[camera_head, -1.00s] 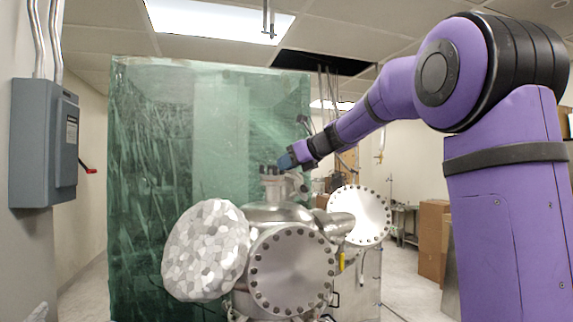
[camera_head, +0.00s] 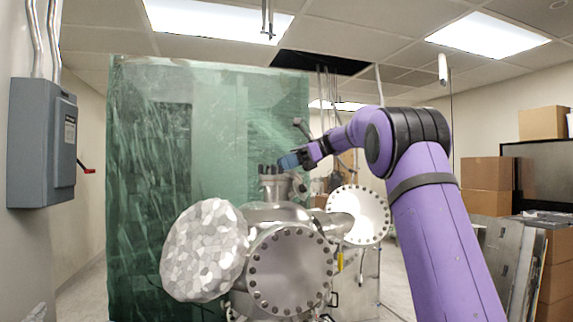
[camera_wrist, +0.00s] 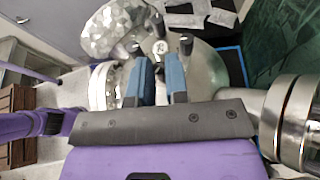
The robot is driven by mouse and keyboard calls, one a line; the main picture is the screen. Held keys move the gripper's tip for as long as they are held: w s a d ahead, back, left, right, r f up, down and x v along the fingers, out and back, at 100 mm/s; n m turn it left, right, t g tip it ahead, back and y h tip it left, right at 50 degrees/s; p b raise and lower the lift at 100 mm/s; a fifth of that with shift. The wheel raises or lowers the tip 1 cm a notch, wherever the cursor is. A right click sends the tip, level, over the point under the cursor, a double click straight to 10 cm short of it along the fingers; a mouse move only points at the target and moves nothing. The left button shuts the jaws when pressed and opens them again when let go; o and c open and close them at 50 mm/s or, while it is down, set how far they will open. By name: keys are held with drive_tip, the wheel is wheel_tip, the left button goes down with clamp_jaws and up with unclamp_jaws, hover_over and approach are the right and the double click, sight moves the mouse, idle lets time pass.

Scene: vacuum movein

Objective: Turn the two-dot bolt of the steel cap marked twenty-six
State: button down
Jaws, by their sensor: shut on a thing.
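A steel cap (camera_head: 274,178) with dark bolts (camera_head: 268,169) around its top stands on a neck of the steel vacuum vessel. In the wrist view the cap (camera_wrist: 205,68) shows a small round mark in the middle and dark upright bolts, one at the left (camera_wrist: 132,47), one at the right (camera_wrist: 186,43). The number and the dots are too small to read. My gripper (camera_head: 287,161) is at the cap's upper right, its blue fingers (camera_wrist: 160,62) pointing over the cap. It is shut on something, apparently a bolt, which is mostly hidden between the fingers.
The vessel (camera_head: 278,214) has large bolted flanges, front (camera_head: 290,270) and right (camera_head: 358,215), and a faceted silver disc (camera_head: 204,250) at left. A green translucent sheet (camera_head: 150,200) stands behind. A grey electrical box (camera_head: 42,145) is on the left wall. Cardboard boxes (camera_head: 487,171) stand at right.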

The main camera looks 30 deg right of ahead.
drive_tip(key=shift+w+d+n+g, duration=0.1)
drive_tip(key=shift+w+n+g, duration=0.05)
drive_tip(key=shift+n+g, duration=0.8)
drive_tip(key=shift+w+n+g, duration=0.1)
drive_tip(key=shift+n+g, duration=0.65)
drive_tip(key=shift+g, duration=0.3)
drive_tip(key=shift+n+g, duration=0.6)
drive_tip(key=shift+g, duration=0.1)
drive_tip(key=c, duration=1.1)
unclamp_jaws()
